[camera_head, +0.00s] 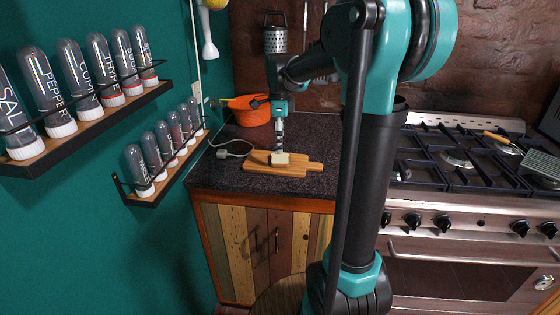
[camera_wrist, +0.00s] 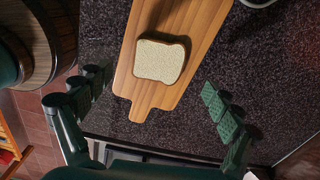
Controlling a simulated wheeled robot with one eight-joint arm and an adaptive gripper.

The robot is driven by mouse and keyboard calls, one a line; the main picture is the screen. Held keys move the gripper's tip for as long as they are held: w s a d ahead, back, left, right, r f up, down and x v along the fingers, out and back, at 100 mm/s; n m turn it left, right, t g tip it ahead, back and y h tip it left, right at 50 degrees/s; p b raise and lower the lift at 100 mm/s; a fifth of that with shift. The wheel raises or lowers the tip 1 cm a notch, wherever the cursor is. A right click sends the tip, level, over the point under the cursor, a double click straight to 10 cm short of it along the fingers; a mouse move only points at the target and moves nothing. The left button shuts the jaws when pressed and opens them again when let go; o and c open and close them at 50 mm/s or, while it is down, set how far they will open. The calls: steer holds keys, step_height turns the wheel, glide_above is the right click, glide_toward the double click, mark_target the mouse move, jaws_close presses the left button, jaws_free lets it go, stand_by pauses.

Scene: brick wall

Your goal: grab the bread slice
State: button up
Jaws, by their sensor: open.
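The bread slice (camera_wrist: 159,61), pale with a brown crust, lies flat on the wooden cutting board (camera_wrist: 146,97) in the wrist view. In the head view the bread slice (camera_head: 280,159) shows small on the cutting board (camera_head: 307,168), which lies on the dark counter. My gripper (camera_wrist: 158,95) is open in the wrist view, with its green padded fingers spread wide on either side of the board. The bread is between the finger lines but farther up the picture, and neither finger touches it. In the head view my gripper (camera_head: 279,140) is above the bread, pointing down.
An orange pot (camera_head: 247,112) stands at the back left of the counter (camera_head: 228,178). A grater (camera_head: 276,40) is at the back. The stove (camera_head: 455,165) is on the right. Spice racks (camera_head: 90,117) hang on the left wall. A white cable (camera_head: 229,146) lies left of the board.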

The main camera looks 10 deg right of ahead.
mark_target(280, 158)
steer(key=shift+d+f, duration=0.1)
steer(key=shift+f, duration=2.5)
steer(key=c, duration=1)
